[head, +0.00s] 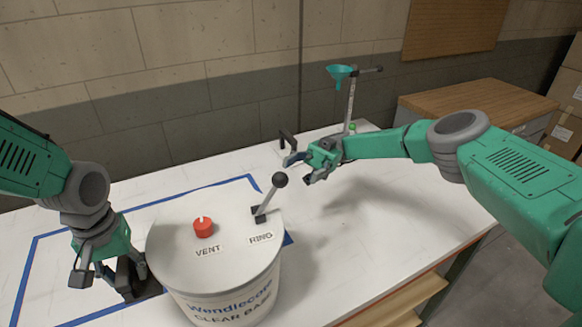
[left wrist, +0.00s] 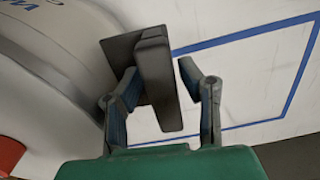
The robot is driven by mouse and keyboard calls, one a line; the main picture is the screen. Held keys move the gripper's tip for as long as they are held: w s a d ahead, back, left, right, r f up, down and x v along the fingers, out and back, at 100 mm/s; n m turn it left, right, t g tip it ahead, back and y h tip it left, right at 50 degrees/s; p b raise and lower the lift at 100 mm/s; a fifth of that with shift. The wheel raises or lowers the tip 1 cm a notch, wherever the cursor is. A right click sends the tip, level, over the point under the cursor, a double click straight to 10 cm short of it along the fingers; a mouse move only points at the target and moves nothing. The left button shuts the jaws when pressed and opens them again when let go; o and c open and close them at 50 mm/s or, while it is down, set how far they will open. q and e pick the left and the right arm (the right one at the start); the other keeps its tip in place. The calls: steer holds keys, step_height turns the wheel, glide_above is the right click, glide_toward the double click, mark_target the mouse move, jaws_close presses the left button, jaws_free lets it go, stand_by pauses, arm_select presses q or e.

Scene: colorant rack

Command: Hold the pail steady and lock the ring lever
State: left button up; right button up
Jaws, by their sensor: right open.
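The white pail (head: 212,265) stands upright on the table, with a red VENT knob (head: 203,227) on its lid. The ring lever (head: 268,196), a grey rod with a black ball, tilts up to the right beside the RING label. My left gripper (head: 112,283) is low at the pail's left. In the left wrist view its fingers (left wrist: 160,95) stand on both sides of a dark upright bar (left wrist: 156,75); the right finger is apart from it, and contact on the left is unclear. My right gripper (head: 303,169) is open and empty, right of and beyond the lever's ball.
Blue tape (head: 38,275) outlines an area of the white table around the pail. A dark bracket (head: 287,139) and a stand with a teal funnel (head: 341,72) are at the back. The table right of the pail is clear.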

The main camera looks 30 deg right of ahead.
stand_by(0.3)
arm_select(q)
step_height(320, 180, up, 12)
stand_by(0.4)
steer(key=shift+d, duration=0.1)
